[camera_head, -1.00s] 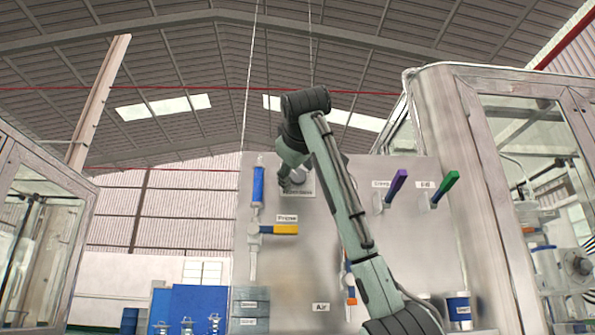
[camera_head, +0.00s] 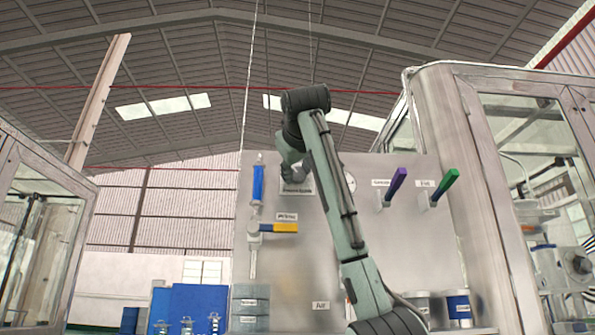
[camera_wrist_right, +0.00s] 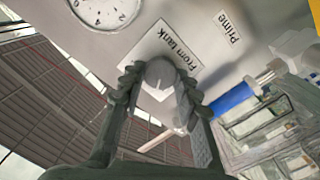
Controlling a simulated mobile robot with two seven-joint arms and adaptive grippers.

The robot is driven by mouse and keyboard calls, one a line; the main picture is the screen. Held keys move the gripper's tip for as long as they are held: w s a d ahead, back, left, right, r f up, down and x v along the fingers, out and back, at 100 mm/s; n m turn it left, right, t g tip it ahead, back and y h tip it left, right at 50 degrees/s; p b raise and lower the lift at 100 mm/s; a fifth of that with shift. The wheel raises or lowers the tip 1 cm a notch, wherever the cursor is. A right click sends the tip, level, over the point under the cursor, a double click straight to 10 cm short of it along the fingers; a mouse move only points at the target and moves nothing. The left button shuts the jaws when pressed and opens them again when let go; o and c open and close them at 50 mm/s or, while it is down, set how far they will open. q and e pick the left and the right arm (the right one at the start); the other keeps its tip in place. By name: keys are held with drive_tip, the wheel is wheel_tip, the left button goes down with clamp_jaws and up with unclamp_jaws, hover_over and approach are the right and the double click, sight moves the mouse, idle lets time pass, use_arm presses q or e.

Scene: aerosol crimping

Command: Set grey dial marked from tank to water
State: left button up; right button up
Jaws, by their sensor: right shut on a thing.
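The grey dial (camera_wrist_right: 161,74) is on the metal panel, beside a white label (camera_wrist_right: 178,58) reading "From tank" in the right wrist view. My right gripper (camera_wrist_right: 160,92) has its two fingers on either side of the dial and is shut on it. In the head view the right gripper (camera_head: 292,172) is at the upper left of the panel, and my arm hides most of the dial. The dial's pointer direction is hard to make out. My left gripper is in neither view.
The panel (camera_head: 310,240) carries a yellow handle (camera_head: 285,227) marked "Prime", a blue cylinder (camera_head: 258,183), a purple handle (camera_head: 398,181) and a green handle (camera_head: 446,184). A round gauge (camera_wrist_right: 103,10) is near the dial. Glass-doored cabinets stand on both sides.

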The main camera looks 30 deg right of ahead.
drive_tip(key=m, duration=0.3)
drive_tip(key=shift+m, duration=1.1)
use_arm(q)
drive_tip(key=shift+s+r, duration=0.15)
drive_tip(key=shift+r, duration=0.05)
use_arm(e)
drive_tip(key=shift+m, duration=0.5)
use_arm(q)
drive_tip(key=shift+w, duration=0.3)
use_arm(e)
drive_tip(key=o, duration=1.2)
drive_tip(key=shift+c, duration=0.2)
